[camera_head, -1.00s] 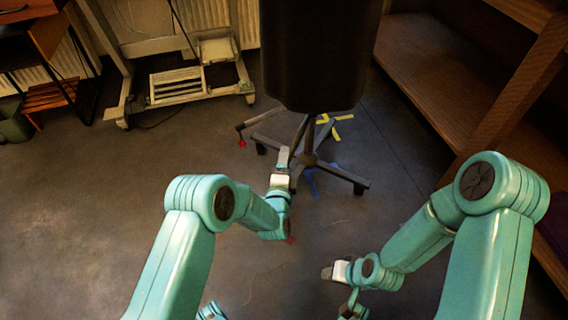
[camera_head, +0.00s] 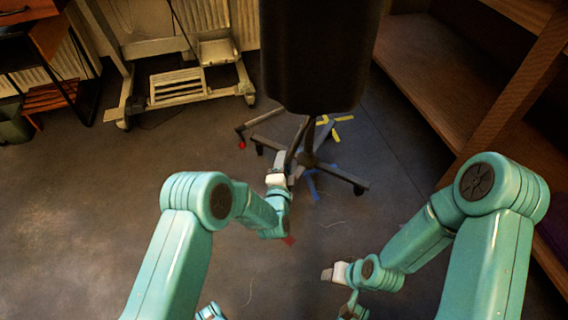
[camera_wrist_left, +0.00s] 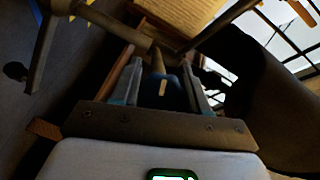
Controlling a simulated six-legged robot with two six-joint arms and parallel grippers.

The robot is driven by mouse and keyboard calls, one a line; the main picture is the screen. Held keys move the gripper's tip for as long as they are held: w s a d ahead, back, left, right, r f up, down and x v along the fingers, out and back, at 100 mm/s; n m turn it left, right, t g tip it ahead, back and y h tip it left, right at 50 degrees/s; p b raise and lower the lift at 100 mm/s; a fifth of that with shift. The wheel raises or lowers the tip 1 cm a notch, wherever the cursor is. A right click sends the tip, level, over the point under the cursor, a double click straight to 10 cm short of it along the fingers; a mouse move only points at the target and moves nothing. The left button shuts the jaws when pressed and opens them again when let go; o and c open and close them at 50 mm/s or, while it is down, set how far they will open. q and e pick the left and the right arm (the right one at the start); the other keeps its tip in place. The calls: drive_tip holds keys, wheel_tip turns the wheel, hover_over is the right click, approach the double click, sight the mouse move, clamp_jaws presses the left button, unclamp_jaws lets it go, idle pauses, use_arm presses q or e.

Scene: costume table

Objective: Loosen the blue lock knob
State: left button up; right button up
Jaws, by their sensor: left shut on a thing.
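The blue lock knob (camera_wrist_left: 173,93) shows in the left wrist view between my left gripper's two fingers, with a pale mark on it. My left gripper (camera_head: 282,158) is shut on it, low beside the stand's post; in the left wrist view the fingers (camera_wrist_left: 165,88) lie on either side of the knob. In the head view the knob is hidden. The wheeled stand (camera_head: 309,160) carries a large dark body (camera_head: 314,55). My right gripper (camera_head: 328,274) is low at the right front, away from the stand; its jaw opening is too small to tell.
A wooden shelf unit (camera_head: 440,75) stands at the right. A pale wheeled frame (camera_head: 178,88) stands at the back left. One stand leg has a red-tipped end (camera_head: 242,145). Yellow and blue tape marks lie around the stand. The grey floor at the left is clear.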

use_arm(q)
drive_tip(key=n, duration=0.3)
drive_tip(key=shift+f+g, duration=0.1)
drive_tip(key=shift+g, duration=0.3)
drive_tip(key=n, duration=0.2)
drive_tip(key=n+g+h, duration=0.1)
drive_tip(key=n, duration=0.1)
drive_tip(key=shift+s+f+h, duration=0.1)
drive_tip(key=shift+h, duration=0.2)
drive_tip(key=n+h, duration=0.1)
drive_tip(key=n, duration=0.1)
drive_tip(key=n+g+h, duration=0.1)
drive_tip(key=n, duration=0.2)
drive_tip(key=shift+d+n, duration=0.2)
drive_tip(key=shift+n, duration=0.1)
drive_tip(key=n+h, duration=0.1)
drive_tip(key=n, duration=0.1)
drive_tip(key=shift+n, duration=0.4)
drive_tip(key=n+h, duration=0.1)
drive_tip(key=n, duration=0.2)
drive_tip(key=shift+s+d+g, duration=0.1)
drive_tip(key=shift+g, duration=0.2)
drive_tip(key=n+h, duration=0.1)
drive_tip(key=n, duration=0.2)
drive_tip(key=shift+n+h, duration=0.3)
drive_tip(key=shift+n, duration=0.1)
drive_tip(key=shift+d+r+n+t+h, duration=0.15)
drive_tip(key=shift+n+t+h, duration=0.25)
drive_tip(key=shift+n, duration=1)
